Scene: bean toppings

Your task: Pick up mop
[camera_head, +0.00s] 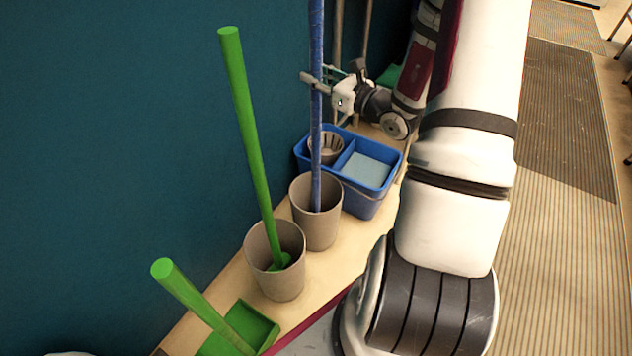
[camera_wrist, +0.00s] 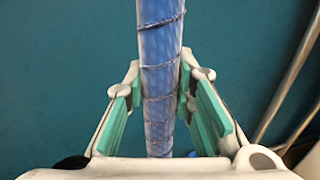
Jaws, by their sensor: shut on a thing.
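The mop (camera_head: 316,130) is a long blue pole standing upright, its lower end inside a grey-brown bin (camera_head: 317,238). Its mop head is hidden in the bin. My gripper (camera_head: 316,84) is at the upper part of the blue pole, with its fingers on both sides of it. In the wrist view the blue pole (camera_wrist: 160,60), wound with thin dark lines, runs between the teal finger pads of my gripper (camera_wrist: 160,115). The gripper is shut on the pole.
A blue bucket (camera_head: 364,200) with a wringer basket stands behind the bin. A second bin (camera_head: 279,288) holds a green-handled tool (camera_head: 247,130). A green dustpan (camera_head: 252,326) lies in front. A dark teal wall (camera_head: 120,120) is close on the left. Striped flooring (camera_head: 550,240) is clear at right.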

